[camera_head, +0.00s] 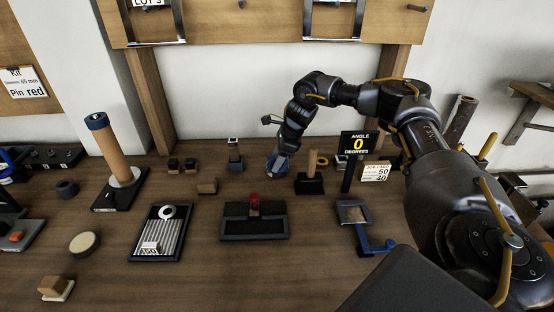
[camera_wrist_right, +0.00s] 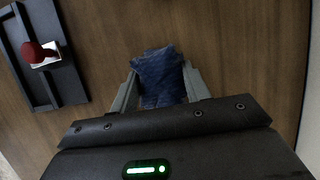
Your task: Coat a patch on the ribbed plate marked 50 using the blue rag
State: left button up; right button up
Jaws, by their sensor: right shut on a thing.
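The blue rag (camera_wrist_right: 160,74) is a folded dark blue cloth between the fingers of my right gripper (camera_wrist_right: 160,88). In the head view my right gripper (camera_head: 277,165) is low over the back middle of the bench, and the rag (camera_head: 272,166) shows only as a small blue patch. I cannot tell whether the rag touches the wood. The ribbed plate (camera_head: 171,233) lies in a black frame at the front left, well away from the gripper. A white ring lies at its far end, and a small white tag, hard to read, at its near end. My left gripper is out of view.
A black tray with a red knob (camera_head: 254,201) lies between the plate and my right gripper; it also shows in the wrist view (camera_wrist_right: 40,52). An angle sign (camera_head: 358,145) reads 0. A card (camera_head: 376,173) shows 50 and 40. A tall wooden roller (camera_head: 120,150) stands at left.

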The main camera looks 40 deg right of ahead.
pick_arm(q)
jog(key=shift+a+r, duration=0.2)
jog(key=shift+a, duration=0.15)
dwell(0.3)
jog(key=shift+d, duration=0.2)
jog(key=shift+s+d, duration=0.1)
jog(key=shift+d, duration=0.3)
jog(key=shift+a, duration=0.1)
pick_arm(e)
jog(key=shift+f, duration=0.1)
